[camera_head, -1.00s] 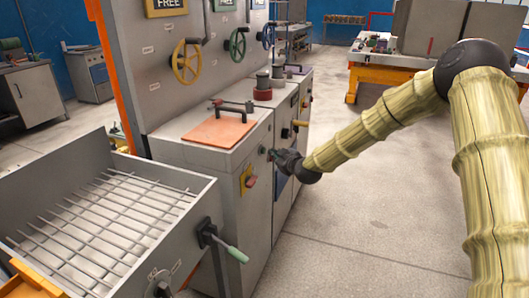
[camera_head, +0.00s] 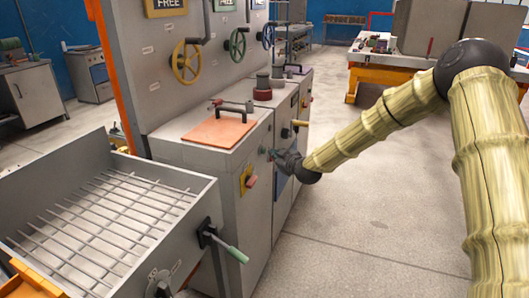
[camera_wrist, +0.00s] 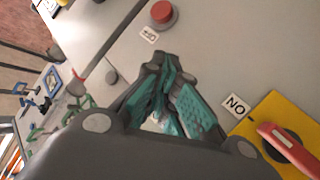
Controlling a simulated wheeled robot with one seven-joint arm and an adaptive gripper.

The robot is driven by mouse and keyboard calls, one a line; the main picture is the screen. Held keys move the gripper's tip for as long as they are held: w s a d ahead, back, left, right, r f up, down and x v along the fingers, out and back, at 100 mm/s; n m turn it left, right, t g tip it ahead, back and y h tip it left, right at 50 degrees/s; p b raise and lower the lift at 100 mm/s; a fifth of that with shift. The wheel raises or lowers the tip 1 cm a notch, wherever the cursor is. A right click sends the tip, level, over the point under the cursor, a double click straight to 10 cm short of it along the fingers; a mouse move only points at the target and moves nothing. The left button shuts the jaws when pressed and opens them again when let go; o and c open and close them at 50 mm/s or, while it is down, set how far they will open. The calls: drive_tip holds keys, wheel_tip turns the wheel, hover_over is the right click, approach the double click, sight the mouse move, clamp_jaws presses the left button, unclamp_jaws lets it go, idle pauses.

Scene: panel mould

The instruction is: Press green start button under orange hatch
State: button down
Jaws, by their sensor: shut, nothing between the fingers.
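The orange hatch (camera_head: 218,132) lies flat and closed on top of the grey cabinet (camera_head: 225,165), with a dark bar handle on it. My gripper (camera_head: 271,154) is at the upper front of this cabinet, below the hatch's level. In the wrist view its teal-padded fingers (camera_wrist: 168,85) are shut and empty, pointing at the grey panel. I cannot tell whether the tips touch it. No green start button can be made out; the fingers may cover it.
A yellow plate (camera_wrist: 262,120) with a red handle (camera_wrist: 288,150) is beside the fingers. A red button (camera_wrist: 163,13) is beyond the fingertips. A slatted bin (camera_head: 190,205) with a green-gripped lever (camera_head: 236,254) stands at left. Floor on the right is clear.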

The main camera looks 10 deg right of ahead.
drive_tip(key=shift+w+a, duration=0.45)
drive_tip(key=shift+a, duration=0.35)
idle(1.2)
drive_tip(key=shift+s+d, duration=0.1)
drive_tip(key=shift+d, duration=0.05)
drive_tip(key=shift+s+d, duration=0.4)
drive_tip(key=shift+d, duration=0.2)
drive_tip(key=shift+d, duration=0.1)
drive_tip(key=s+d, duration=0.1)
drive_tip(key=d, duration=0.1)
drive_tip(key=s+d, duration=0.1)
drive_tip(key=d, duration=0.1)
drive_tip(key=shift+s+p, duration=0.35)
drive_tip(key=shift+s, duration=0.05)
idle(0.6)
